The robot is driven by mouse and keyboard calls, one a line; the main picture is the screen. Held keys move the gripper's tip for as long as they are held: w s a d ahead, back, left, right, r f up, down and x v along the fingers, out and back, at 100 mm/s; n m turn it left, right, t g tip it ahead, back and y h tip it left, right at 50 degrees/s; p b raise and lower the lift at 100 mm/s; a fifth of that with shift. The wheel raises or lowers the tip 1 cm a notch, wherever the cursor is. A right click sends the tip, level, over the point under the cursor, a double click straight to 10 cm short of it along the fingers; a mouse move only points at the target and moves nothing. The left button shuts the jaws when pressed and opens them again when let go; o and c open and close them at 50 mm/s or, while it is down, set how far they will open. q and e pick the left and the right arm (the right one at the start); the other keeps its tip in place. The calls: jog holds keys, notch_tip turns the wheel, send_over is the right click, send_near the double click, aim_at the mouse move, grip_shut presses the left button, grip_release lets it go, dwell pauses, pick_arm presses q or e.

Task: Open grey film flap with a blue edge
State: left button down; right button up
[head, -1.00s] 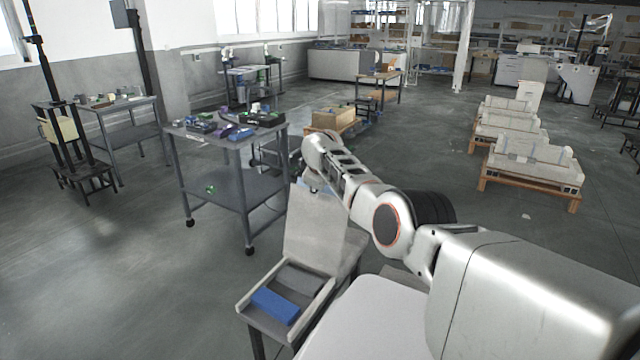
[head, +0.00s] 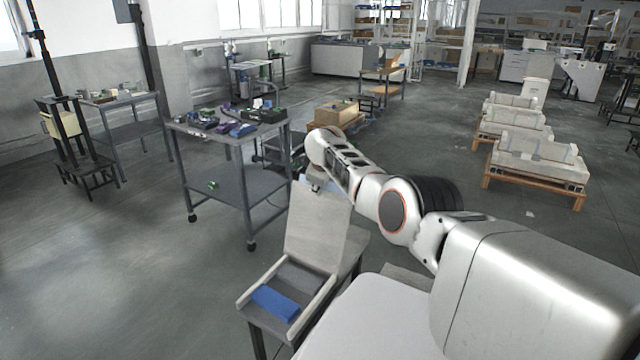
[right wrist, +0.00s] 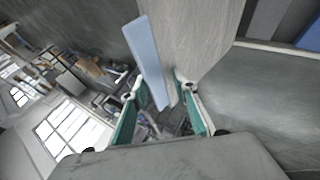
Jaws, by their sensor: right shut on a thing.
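The grey film flap (head: 317,228) stands raised, roughly upright, at the back of a shallow open tray (head: 322,300) in the head view. The flap also shows in the right wrist view (right wrist: 200,30), with its pale blue edge strip (right wrist: 151,62) along one side. My right gripper (right wrist: 158,92) is shut on the blue edge, with a green-sided finger on either side of it. In the head view my right gripper (head: 316,186) is at the flap's top edge, partly hidden by my own wrist. My left gripper is not in view.
A blue block (head: 275,302) lies in the tray, which sits on a small grey stand. A grey trolley (head: 232,185) with several small parts on top stands behind to the left. Pallets with pale blocks (head: 540,160) are far right. The floor at left is clear.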

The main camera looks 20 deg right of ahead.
jog(key=shift+s+a+f, duration=0.1)
jog(key=shift+f, duration=0.1)
jog(key=shift+r, duration=0.6)
notch_tip(320, 180, up, 9)
